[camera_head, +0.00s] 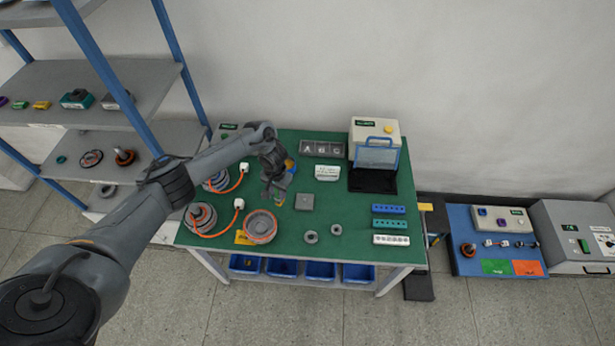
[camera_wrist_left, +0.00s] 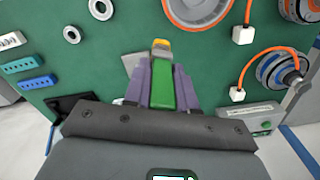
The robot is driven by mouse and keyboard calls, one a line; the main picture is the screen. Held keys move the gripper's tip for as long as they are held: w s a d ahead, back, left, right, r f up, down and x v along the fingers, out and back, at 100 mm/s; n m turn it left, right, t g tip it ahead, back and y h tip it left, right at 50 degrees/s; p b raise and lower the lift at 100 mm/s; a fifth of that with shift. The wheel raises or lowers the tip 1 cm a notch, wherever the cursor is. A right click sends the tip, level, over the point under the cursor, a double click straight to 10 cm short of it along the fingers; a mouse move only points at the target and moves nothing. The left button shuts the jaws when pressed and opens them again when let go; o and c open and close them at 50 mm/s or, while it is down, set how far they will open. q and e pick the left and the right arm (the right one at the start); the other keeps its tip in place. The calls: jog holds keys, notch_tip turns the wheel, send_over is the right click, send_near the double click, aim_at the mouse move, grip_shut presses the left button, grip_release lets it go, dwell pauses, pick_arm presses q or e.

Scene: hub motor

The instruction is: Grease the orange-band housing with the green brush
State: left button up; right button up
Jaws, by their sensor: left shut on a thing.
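My left gripper (camera_head: 277,190) is above the middle-left of the green mat. It is shut on the green brush (camera_wrist_left: 160,86), whose green handle sits between my purple fingers in the left wrist view. The brush's yellow end points away from the gripper. In the head view a small part of the brush (camera_head: 280,199) shows below the fingers. The orange-band housing (camera_head: 260,227) is a round grey ring with an orange-red rim, lying open side up at the mat's front left. The brush appears apart from it. The housing (camera_wrist_left: 199,10) is cut off by the top edge of the left wrist view.
Two grey wound parts (camera_head: 201,218) with orange cables lie left of the housing. Grey rings (camera_head: 311,237), a square grey block (camera_head: 304,202) and slotted blocks (camera_head: 389,209) lie to its right. A machine with a clear guard (camera_head: 374,130) stands at the back right.

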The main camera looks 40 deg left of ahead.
pick_arm(q)
jog(key=s+a+f+p, duration=0.2)
jog(key=s+a+f, duration=0.1)
jog(key=s, duration=0.6)
notch_tip(320, 180, down, 7)
jog(key=b, duration=0.7)
jog(key=shift+s+b, duration=0.15)
jog(key=shift+b, duration=0.25)
jog(key=shift+d, duration=0.1)
jog(key=shift+f+b, duration=0.4)
jog(key=shift+f, duration=0.15)
dwell(0.4)
jog(key=shift+n, duration=0.3)
